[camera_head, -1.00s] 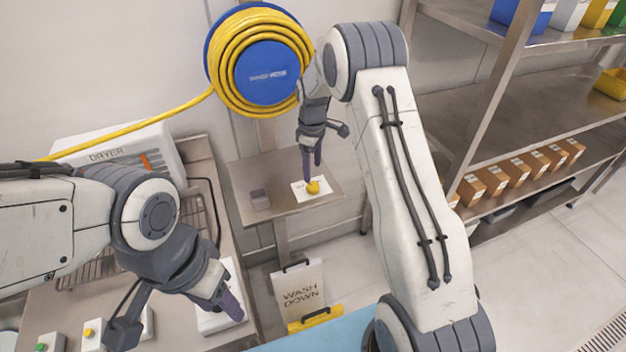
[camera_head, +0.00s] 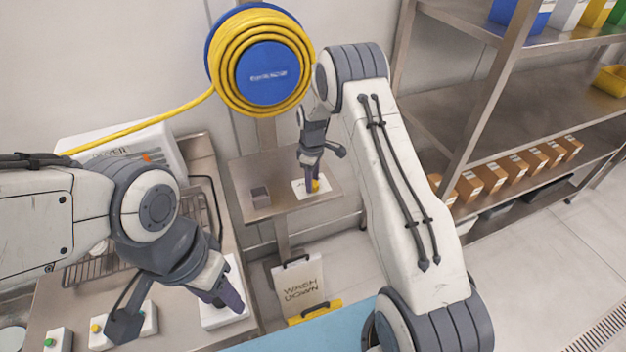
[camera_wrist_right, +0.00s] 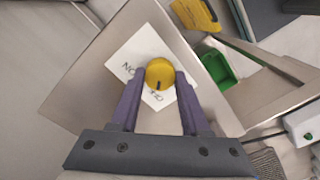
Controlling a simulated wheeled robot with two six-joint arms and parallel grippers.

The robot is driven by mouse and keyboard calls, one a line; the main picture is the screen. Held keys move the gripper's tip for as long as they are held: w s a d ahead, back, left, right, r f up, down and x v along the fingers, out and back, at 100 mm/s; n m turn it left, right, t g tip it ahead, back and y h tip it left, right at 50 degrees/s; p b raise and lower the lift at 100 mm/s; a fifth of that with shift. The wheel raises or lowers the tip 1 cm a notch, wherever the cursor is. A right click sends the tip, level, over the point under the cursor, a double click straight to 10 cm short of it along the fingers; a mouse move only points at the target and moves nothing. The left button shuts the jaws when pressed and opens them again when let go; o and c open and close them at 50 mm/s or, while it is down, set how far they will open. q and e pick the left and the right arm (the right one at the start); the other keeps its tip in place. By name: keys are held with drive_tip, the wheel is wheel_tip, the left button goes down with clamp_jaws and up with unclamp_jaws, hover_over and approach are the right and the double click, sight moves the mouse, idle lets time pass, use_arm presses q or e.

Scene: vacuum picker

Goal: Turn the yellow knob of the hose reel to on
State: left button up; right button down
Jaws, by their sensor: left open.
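The yellow knob (camera_wrist_right: 160,73) sits on a white label plate (camera_wrist_right: 120,58) on a small steel shelf (camera_head: 235,178) below the hose reel (camera_head: 268,75). A dark mark on the knob points toward the bottom of the right wrist view, at lettering partly hidden; other lettering lies to its left. My right gripper (camera_wrist_right: 159,78) is open, with its purple fingers on either side of the knob and gaps visible. In the head view my right gripper (camera_head: 312,182) mostly covers the knob. My left gripper (camera_head: 229,298) is open and empty over the left counter.
A wash down sign (camera_head: 300,285) is below. A dryer (camera_head: 130,150) and several button boxes are on the left counter. A rack (camera_head: 520,100) with boxes stands at right.

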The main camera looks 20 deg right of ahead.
drive_tip(key=shift+m, duration=0.3)
drive_tip(key=m+b, duration=0.1)
drive_tip(key=m, duration=0.1)
drive_tip(key=shift+m+b, duration=0.35)
drive_tip(key=shift+m, duration=0.05)
drive_tip(key=m+b, duration=0.1)
drive_tip(key=m, duration=0.2)
drive_tip(key=shift+m, duration=0.3)
drive_tip(key=m+b, duration=0.1)
drive_tip(key=m, duration=0.3)
drive_tip(key=shift+w+d, duration=0.1)
drive_tip(key=shift+m+b, duration=0.45)
drive_tip(key=shift+m, duration=2.05)
drive_tip(key=shift+r, duration=0.1)
